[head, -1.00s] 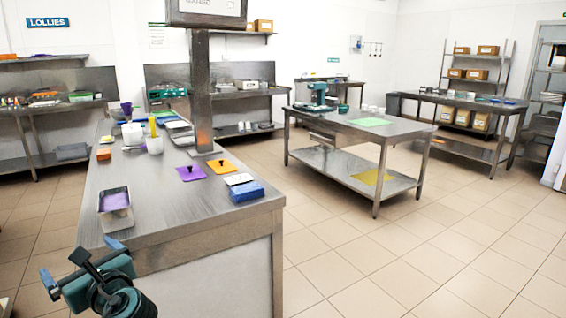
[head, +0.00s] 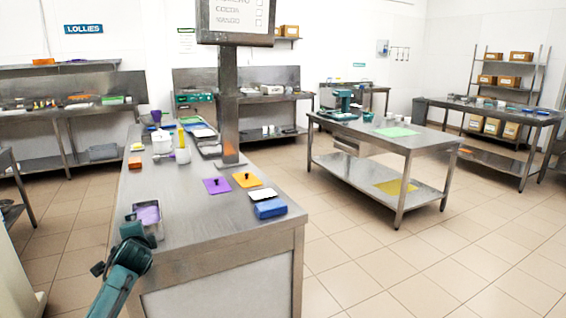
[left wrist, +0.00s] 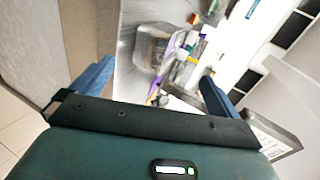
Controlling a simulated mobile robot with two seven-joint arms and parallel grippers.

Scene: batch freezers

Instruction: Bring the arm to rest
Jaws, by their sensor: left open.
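My left arm (head: 125,268) comes in at the lower left of the head view, at the near left corner of the steel counter (head: 200,228). Its teal wrist largely hides the gripper there. In the left wrist view my left gripper (left wrist: 152,88) shows its two blue fingers wide apart, with nothing held between them. A clear tub with purple contents (head: 147,214) stands on the counter just beyond the wrist. It also shows past the fingers in the left wrist view (left wrist: 156,45), apart from them. My right gripper is in neither view.
A purple mat (head: 216,186), an orange mat (head: 247,180) and a blue box (head: 269,209) lie on the counter near the screen post (head: 228,110). A second steel table (head: 410,141) stands to the right. Tiled floor between them is clear.

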